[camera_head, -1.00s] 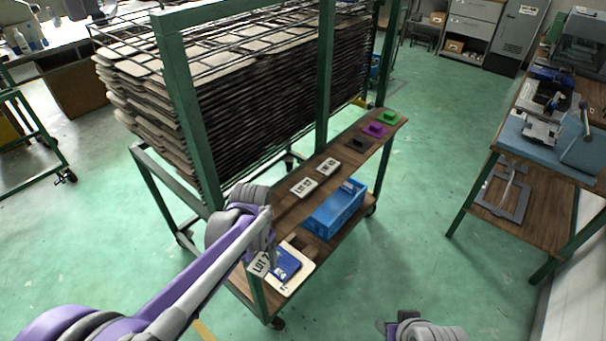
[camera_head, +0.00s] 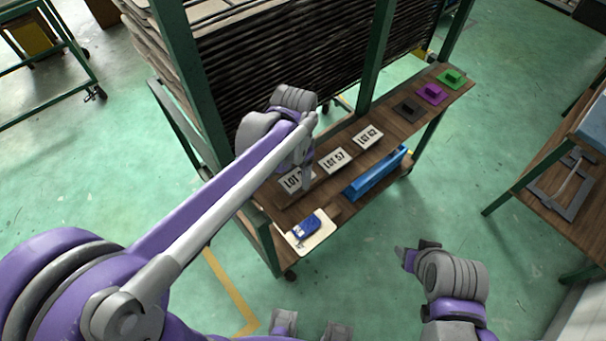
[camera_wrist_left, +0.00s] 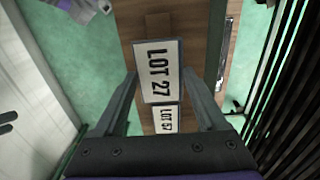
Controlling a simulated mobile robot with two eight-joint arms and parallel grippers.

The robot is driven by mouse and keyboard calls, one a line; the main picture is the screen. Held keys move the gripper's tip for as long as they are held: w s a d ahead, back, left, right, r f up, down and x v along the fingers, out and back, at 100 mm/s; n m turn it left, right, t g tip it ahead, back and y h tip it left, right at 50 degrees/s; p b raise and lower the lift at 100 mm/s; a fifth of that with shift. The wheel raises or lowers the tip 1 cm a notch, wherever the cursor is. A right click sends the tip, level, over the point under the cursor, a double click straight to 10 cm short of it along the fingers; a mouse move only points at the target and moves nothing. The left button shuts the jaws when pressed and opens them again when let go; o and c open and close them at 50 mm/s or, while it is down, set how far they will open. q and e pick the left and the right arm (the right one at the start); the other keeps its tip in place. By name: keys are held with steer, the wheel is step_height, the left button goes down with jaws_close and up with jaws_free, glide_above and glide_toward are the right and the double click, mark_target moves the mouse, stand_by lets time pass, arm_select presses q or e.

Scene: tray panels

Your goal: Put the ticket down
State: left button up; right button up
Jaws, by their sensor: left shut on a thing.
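The white ticket marked LOT 27 is between the fingers of my left gripper (camera_wrist_left: 160,82) in the left wrist view, where the ticket (camera_wrist_left: 157,60) shows face-on. In the head view the ticket (camera_head: 291,181) is at the left end of the wooden shelf (camera_head: 312,205), partly hidden by my left gripper (camera_head: 305,182). My left gripper is shut on it. I cannot tell whether the ticket touches the shelf. A LOT 57 ticket (camera_head: 335,160) and a LOT 62 ticket (camera_head: 368,138) lie in line to its right. My right gripper (camera_head: 408,256) hangs away from the shelf, its jaws unclear.
A pale board (camera_head: 322,234) with a blue device (camera_head: 306,227) lies at the near end. Black (camera_head: 408,109), purple (camera_head: 432,93) and green (camera_head: 452,76) blocks sit farther along. A green rack post (camera_head: 375,65) rises behind.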

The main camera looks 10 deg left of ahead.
mark_target(297, 177)
arm_select(q)
steer(key=shift+w+f, duration=0.1)
steer(key=shift+f, duration=2.3)
steer(key=shift+f, duration=0.15)
steer(key=o, duration=1.3)
steer(key=shift+c, duration=0.2)
